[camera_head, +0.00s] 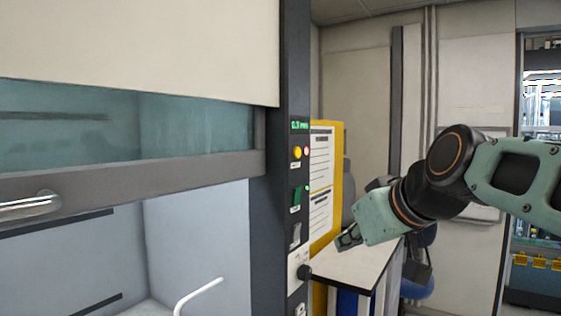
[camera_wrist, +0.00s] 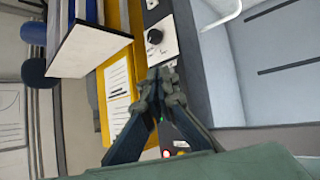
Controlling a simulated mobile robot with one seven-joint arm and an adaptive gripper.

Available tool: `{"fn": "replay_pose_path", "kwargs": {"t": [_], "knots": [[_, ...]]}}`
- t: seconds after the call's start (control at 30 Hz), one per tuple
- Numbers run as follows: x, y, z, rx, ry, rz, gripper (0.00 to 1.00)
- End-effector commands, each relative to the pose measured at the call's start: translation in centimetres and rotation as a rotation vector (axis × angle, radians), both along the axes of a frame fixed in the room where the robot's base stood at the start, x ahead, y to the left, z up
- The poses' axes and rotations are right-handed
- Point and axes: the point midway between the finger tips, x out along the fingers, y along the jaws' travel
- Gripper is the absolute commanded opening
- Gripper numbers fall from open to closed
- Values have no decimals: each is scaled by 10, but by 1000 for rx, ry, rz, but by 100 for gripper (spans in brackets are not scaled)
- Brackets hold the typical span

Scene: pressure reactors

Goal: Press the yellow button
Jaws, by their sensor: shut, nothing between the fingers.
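In the wrist view a small yellow and red spot (camera_wrist: 180,153) shows below the fingers, partly hidden by my gripper. My gripper (camera_head: 344,241) is shut and empty. In the head view it appears to the right of the panel and lower than the yellow button. In the wrist view its fingertips (camera_wrist: 163,76) appear over the panel area between the black knob and the buttons.
A green display (camera_head: 299,125) sits above the buttons; a green switch (camera_head: 296,197) and a black knob (camera_head: 304,272) sit below. A yellow board with papers (camera_head: 321,190) stands behind the panel. A fume hood sash (camera_head: 130,175) fills the left. A white-topped table (camera_head: 350,270) stands behind.

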Motion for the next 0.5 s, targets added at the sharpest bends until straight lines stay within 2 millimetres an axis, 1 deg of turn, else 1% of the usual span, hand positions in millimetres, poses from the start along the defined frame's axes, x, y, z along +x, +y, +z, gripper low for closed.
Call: {"fn": "replay_pose_path", "kwargs": {"t": [0.03, 0.07, 0.1, 0.2, 0.3, 0.33, 0.4, 0.5], "knots": [[24, -5, 20, -26, -65, 24, 0], [36, -8, 34, -43, -102, 35, 0], [50, -14, 51, -71, -150, 45, 0], [78, -24, 89, -140, -254, 65, 0], [96, -30, 118, -200, -330, 75, 0], [99, -31, 124, -216, -347, 77, 0], [105, -33, 135, -241, -375, 81, 0], [109, -35, 143, -259, -394, 82, 0]]}}
